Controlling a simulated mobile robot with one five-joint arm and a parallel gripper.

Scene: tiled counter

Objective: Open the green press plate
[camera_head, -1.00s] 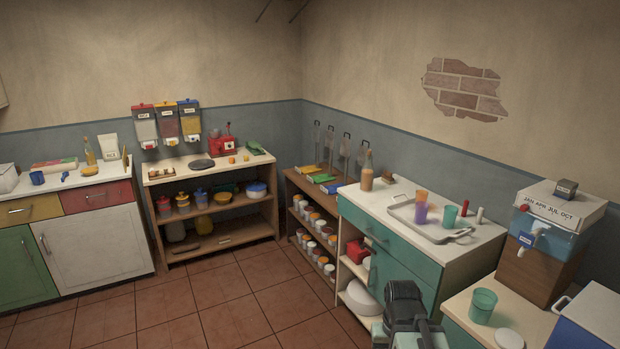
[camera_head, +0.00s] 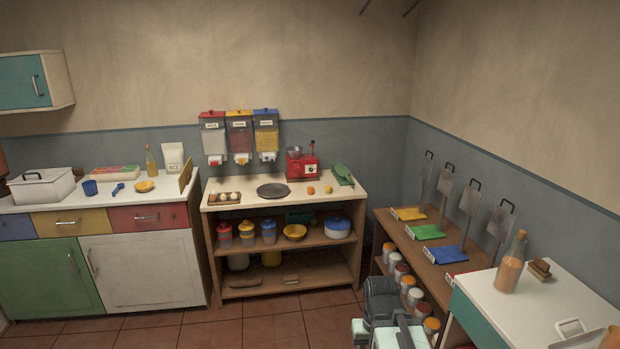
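The green press (camera_head: 427,232) is on the top of a low wooden shelf unit at right, between a yellow press (camera_head: 408,214) and a blue press (camera_head: 446,253). A grey plate with a dark handle (camera_head: 446,180) stands nearly upright behind the green base, apart from its flat surface. The dark end of my arm, with my gripper (camera_head: 382,298), shows at the bottom, in front of the shelf unit and away from the green press. Its fingers cannot be made out, and I see nothing held.
A red press (camera_head: 462,275) is partly hidden by the white counter (camera_head: 545,300), which holds a bottle (camera_head: 511,262) and a brush (camera_head: 540,269). Several jars (camera_head: 401,272) stand below the presses. A wooden shelf (camera_head: 225,200) stands at the back. Tiled floor (camera_head: 250,325) is free at lower left.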

